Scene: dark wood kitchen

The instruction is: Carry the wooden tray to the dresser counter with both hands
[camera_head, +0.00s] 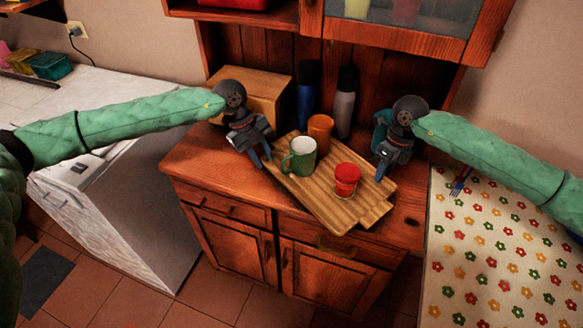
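The wooden tray (318,198) is at the dresser counter (200,160), set at an angle, with its near end reaching toward the counter's front edge. I cannot tell whether it rests fully on the counter or is slightly above it. On it stand a green mug (301,158), an orange cup (320,131) and a red tin or cup (346,178), all upright. My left gripper (262,158) is at the tray's left edge. My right gripper (381,170) is at its right edge. Whether the fingers are closed on the edges is too small to tell.
Behind the tray stand a wooden box (258,92), a blue bottle (308,95) and a grey bottle (345,102). A teal object (381,128) is partly hidden behind my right gripper. A white appliance (120,190) is left; a flower-patterned table (500,260) is right.

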